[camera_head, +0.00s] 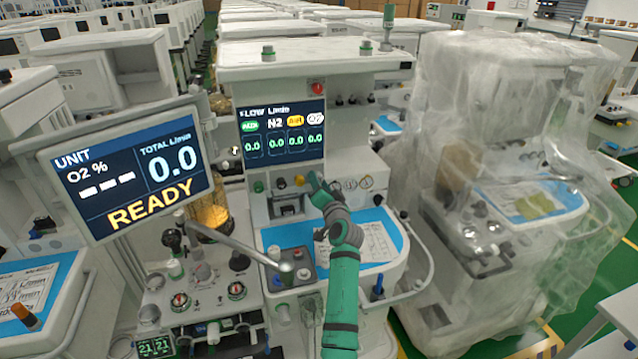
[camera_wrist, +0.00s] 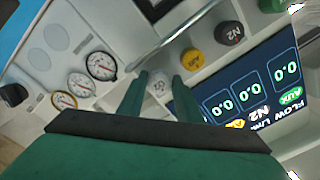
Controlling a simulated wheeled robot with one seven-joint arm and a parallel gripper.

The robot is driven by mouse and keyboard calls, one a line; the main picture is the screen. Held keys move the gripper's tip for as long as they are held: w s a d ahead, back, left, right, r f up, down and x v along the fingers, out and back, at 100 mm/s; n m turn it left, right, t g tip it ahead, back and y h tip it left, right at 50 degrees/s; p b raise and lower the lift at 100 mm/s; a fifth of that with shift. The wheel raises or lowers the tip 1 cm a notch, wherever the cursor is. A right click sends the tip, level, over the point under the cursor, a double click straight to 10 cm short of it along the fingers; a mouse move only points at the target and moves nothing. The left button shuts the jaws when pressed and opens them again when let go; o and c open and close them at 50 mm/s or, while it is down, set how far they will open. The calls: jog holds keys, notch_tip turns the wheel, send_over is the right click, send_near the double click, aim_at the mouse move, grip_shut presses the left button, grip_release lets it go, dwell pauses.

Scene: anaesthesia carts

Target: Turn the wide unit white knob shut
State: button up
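The white knob (camera_wrist: 159,85) is on the wide unit's panel, in a row below its flow screen (camera_head: 283,132). In the wrist view it shows between my gripper's (camera_wrist: 160,78) two green fingertips, which stand apart on either side of it. A narrow gap seems to show beside the knob; I cannot tell if a finger touches it. In the head view my gripper (camera_head: 314,182) is at the right end of the knob row and hides the white knob. The flow screen reads 0.0 in every column.
A yellow knob (camera_wrist: 193,59) and a black N2 knob (camera_wrist: 230,33) sit beside the white one. Round gauges (camera_wrist: 102,66) are on its other side. A tilted READY monitor (camera_head: 128,175) stands left, a plastic-covered cart (camera_head: 500,190) right. A worktop with papers (camera_head: 362,243) lies below.

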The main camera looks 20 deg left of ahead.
jog(key=shift+o, duration=1.3)
jog(key=shift+a, duration=0.1)
jog(key=shift+s, duration=0.1)
jog(key=v, duration=1)
jog(key=shift+s+d, duration=0.2)
jog(key=shift+d, duration=0.15)
